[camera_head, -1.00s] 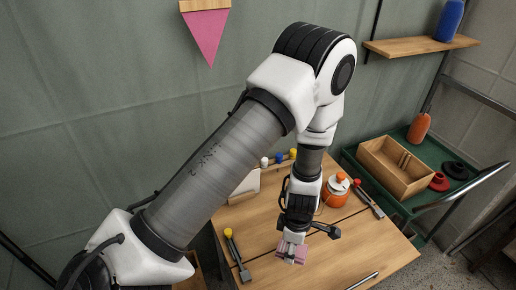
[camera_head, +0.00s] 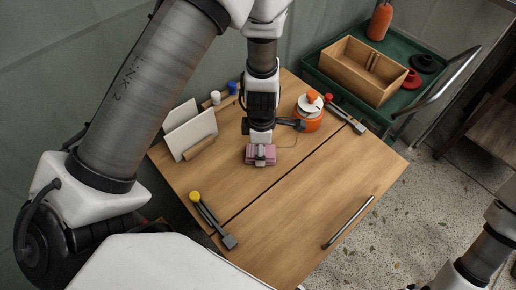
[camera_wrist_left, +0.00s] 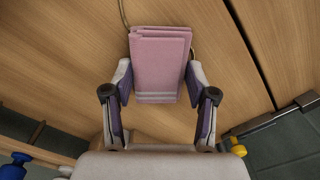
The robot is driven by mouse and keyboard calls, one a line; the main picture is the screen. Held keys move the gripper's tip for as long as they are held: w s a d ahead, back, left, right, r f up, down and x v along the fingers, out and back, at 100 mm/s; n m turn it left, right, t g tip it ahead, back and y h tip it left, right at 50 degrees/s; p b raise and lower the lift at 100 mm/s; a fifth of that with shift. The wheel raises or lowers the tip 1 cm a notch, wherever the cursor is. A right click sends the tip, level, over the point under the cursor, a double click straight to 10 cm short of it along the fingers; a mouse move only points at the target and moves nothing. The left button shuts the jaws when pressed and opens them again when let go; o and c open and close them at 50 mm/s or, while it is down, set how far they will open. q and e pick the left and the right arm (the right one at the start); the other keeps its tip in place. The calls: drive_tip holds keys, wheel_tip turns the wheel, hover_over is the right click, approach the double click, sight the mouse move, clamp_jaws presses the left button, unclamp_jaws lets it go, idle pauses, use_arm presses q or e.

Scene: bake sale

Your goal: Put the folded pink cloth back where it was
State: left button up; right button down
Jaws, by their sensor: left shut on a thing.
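The folded pink cloth (camera_head: 262,155) is a small, thick rectangle over the back half of the wooden table (camera_head: 300,200). My left gripper (camera_head: 260,149) points down and is shut on it. In the left wrist view the cloth (camera_wrist_left: 160,60) sits between the two fingers of the left gripper (camera_wrist_left: 160,88), with pale stripes near its lower edge. I cannot tell whether the cloth touches the tabletop. My right arm (camera_head: 487,250) shows at the lower right; its gripper is not clearly visible.
A holder with white cards (camera_head: 190,133) stands left. Yellow-ended tongs (camera_head: 212,220) and a metal rod (camera_head: 348,222) lie nearer. The front middle is clear.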

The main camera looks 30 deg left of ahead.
use_arm(q)
drive_tip(key=shift+a, duration=0.15)
drive_tip(key=shift+w+f, duration=0.2)
drive_tip(key=shift+w, duration=0.05)
drive_tip(key=o, duration=1.3)
drive_tip(key=shift+r, duration=0.1)
drive_tip(key=shift+o, duration=0.2)
drive_tip(key=shift+s, duration=0.1)
drive_tip(key=shift+r, duration=0.1)
wheel_tip(320, 180, up, 12)
drive_tip(key=p, duration=0.2)
drive_tip(key=shift+w, duration=0.2)
